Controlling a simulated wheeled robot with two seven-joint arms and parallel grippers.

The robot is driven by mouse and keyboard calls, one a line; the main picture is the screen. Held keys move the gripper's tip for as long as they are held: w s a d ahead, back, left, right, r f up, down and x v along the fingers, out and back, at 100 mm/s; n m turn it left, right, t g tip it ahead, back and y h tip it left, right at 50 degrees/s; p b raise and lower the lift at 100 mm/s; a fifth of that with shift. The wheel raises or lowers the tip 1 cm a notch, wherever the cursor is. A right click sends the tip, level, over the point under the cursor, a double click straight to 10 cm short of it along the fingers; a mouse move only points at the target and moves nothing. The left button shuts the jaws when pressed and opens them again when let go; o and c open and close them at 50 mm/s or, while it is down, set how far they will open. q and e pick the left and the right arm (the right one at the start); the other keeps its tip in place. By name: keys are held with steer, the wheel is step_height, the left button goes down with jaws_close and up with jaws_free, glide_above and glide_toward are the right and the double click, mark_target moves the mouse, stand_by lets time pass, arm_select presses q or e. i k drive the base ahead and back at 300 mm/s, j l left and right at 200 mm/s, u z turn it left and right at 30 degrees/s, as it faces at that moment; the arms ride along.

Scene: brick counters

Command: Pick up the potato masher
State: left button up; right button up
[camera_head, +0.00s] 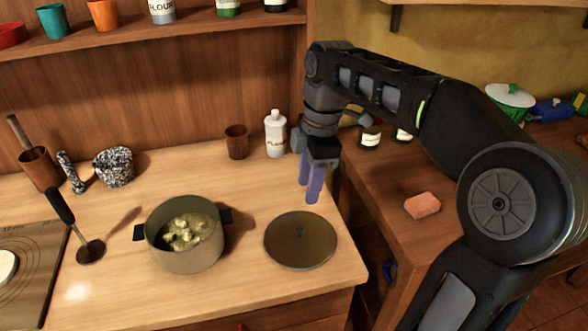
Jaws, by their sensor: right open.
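The potato masher (62,208) has a dark handle, a thin shaft and a round dark head. It stands on its head, left of the pot, on the wooden counter. Its handle leans to the upper left in the picture. My right gripper (311,187) points down over the right part of the counter, behind the pot lid. It is open, with nothing seen between its fingers, and is far to the right of the masher. My left gripper is not in view.
A pot (185,240) with food stands between the masher and my gripper. The lid (300,240) lies right of it. A white bottle (275,135), a brown cup (237,142) and a speckled mortar (113,168) stand behind. A pink block (422,205) lies on the right counter.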

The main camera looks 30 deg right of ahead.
mark_target(91, 251)
steer(key=k, duration=1)
